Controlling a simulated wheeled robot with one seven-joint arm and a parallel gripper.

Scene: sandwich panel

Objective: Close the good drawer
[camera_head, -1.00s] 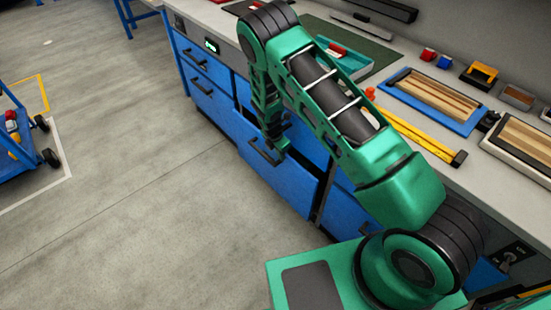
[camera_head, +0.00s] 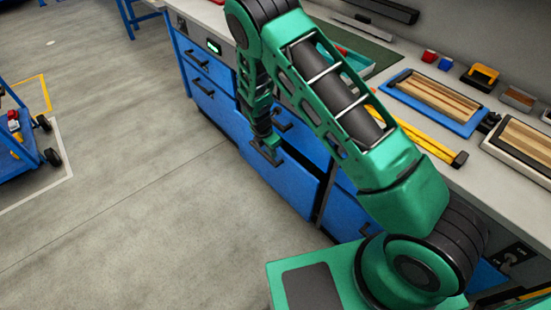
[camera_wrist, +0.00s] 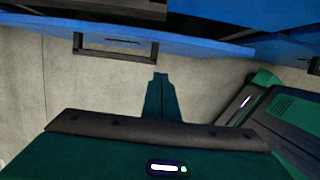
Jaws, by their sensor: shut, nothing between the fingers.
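A blue lower drawer (camera_head: 282,182) stands pulled out from the bench, its dark inside showing behind the front. Its black bar handle (camera_head: 266,153) is on the front's left part. In the wrist view, the drawer's top edge (camera_wrist: 205,40) crosses the top, with the handle (camera_wrist: 85,48) below it. My gripper (camera_head: 268,138) is shut and empty, pointing down at the front beside the handle. Its green fingers (camera_wrist: 158,95) also show in the wrist view, just below the handle in the picture. I cannot tell whether they touch the front. No mark saying "good" is readable.
The drawers at left (camera_head: 205,88) look shut. An upper drawer handle (camera_head: 283,122) is partly behind my arm. The bench top (camera_head: 405,62) carries wooden-strip trays, yellow rods and small boxes. A blue cart (camera_head: 15,150) stands far left. The floor before the drawers is clear.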

